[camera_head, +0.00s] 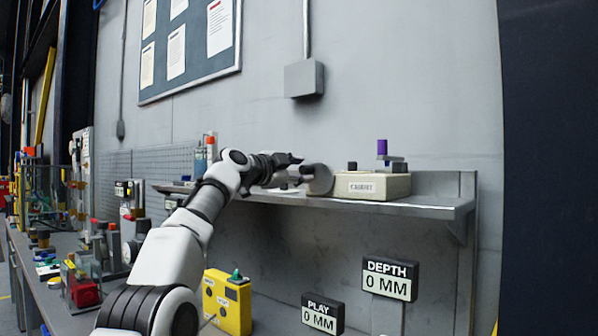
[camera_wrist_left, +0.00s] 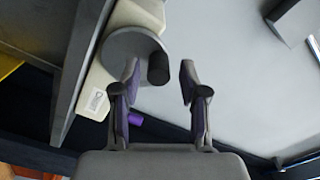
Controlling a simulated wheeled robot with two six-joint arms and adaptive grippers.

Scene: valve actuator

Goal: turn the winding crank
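The winding crank shows as a grey disc (camera_head: 319,180) on the left end of a cream box (camera_head: 372,188) on the wall shelf. In the left wrist view the disc (camera_wrist_left: 128,45) carries a short dark handle (camera_wrist_left: 158,68) near its rim. My left gripper (camera_head: 298,167) is just left of the disc. In the left wrist view its fingers (camera_wrist_left: 159,76) are apart, with the dark handle in the gap, nearer the left fingertip; a gap shows towards the right fingertip. I cannot tell whether the left fingertip touches the handle. My right gripper is not in view.
A purple knob (camera_head: 382,147) stands above the box. Bottles (camera_head: 211,147) stand on the shelf (camera_head: 425,206) behind my left arm.

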